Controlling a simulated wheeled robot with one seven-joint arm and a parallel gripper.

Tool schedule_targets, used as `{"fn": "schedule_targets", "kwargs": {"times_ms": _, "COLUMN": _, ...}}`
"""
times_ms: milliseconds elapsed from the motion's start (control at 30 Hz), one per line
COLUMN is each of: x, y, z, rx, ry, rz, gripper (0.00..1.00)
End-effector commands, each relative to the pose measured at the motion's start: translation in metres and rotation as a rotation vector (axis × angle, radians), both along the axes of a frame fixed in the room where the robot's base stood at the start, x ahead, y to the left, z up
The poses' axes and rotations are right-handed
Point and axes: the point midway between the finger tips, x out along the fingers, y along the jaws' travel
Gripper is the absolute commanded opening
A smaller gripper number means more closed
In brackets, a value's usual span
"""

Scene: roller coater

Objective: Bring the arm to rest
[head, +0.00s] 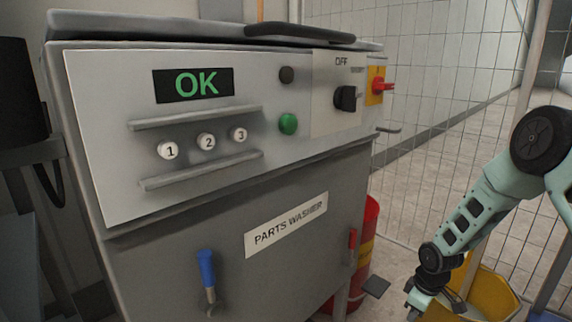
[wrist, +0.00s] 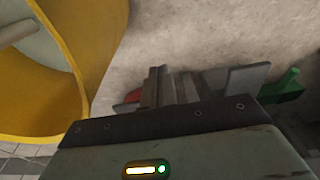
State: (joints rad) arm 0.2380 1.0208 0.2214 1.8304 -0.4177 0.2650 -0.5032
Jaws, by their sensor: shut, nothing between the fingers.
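My arm (head: 470,215) comes in from the right in the head view and bends downward. My gripper (head: 416,302) is at its lower end, low in the picture, between the parts washer and the yellow bucket. In the wrist view my gripper (wrist: 170,87) has its fingers together, with nothing seen between them. The floor shows beyond them.
The grey parts washer (head: 232,288) fills the left and middle, its display reading OK. A red cylinder (head: 369,218) stands beside it. The yellow bucket (head: 495,290) is close to my gripper and shows at left in the wrist view (wrist: 105,35). A mesh fence (head: 450,75) stands behind.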

Motion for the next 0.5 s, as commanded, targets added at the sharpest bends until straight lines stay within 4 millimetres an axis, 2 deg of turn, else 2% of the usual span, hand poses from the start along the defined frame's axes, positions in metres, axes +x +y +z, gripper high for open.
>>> {"fn": "schedule_targets", "kwargs": {"times_ms": 333, "x": -0.006, "y": 0.032, "z": 0.05, "rx": 0.004, "ry": 0.001, "rz": -0.007, "gripper": 0.0}}
{"fn": "schedule_targets", "kwargs": {"times_ms": 500, "x": -0.017, "y": 0.06, "z": 0.091, "rx": 0.007, "ry": 0.007, "rz": -0.013, "gripper": 0.0}}
